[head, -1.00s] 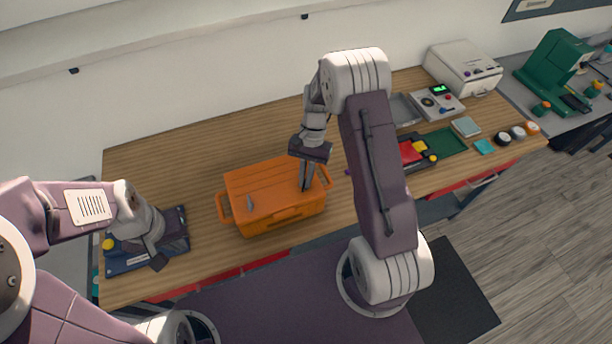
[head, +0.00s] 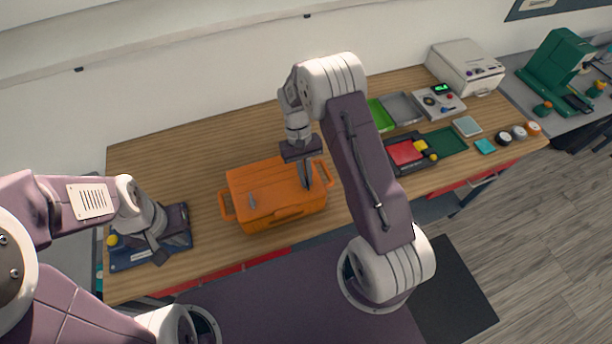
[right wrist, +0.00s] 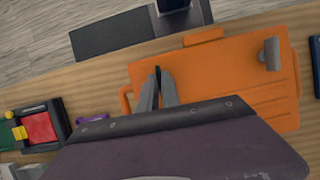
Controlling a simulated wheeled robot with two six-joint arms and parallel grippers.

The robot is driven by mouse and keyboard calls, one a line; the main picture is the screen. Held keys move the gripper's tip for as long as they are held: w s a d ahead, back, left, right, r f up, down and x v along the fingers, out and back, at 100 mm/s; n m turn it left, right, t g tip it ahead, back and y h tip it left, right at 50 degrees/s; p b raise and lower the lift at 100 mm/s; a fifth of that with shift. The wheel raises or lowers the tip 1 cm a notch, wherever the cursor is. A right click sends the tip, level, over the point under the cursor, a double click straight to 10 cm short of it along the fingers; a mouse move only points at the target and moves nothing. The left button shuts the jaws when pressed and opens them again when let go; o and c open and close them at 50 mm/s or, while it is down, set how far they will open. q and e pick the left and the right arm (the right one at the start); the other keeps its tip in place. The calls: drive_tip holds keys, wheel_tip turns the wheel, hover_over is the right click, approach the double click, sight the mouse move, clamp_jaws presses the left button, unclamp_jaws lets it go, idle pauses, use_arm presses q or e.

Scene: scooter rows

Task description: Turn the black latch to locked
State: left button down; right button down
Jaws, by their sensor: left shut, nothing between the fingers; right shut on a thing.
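An orange case (head: 275,208) lies on the wooden bench with its lid shut; it fills much of the right wrist view (right wrist: 215,85). My right gripper (head: 307,184) points down at the right part of the lid. It is shut on a small dark piece, apparently the black latch (right wrist: 158,74), which the fingers mostly hide. I cannot tell which way the latch points. A grey latch (head: 252,201) stands on the left part of the lid and also shows in the right wrist view (right wrist: 271,54). My left gripper (head: 160,256) is shut and empty, left of the case.
A dark blue board (head: 133,258) with a yellow knob lies under my left gripper. Right of the case are a black tray with red and yellow blocks (head: 406,152), a green tray (head: 446,141) and a meter (head: 438,99). The bench behind the case is clear.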

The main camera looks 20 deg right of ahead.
idle(0.5)
drive_tip(key=c, duration=1.6)
unclamp_jaws()
drive_tip(key=shift+o, duration=0.2)
drive_tip(key=shift+w+r, duration=0.2)
drive_tip(key=shift+r, duration=0.1)
drive_tip(key=b+v, duration=0.2)
drive_tip(key=v, duration=0.6)
drive_tip(key=shift+r, duration=0.2)
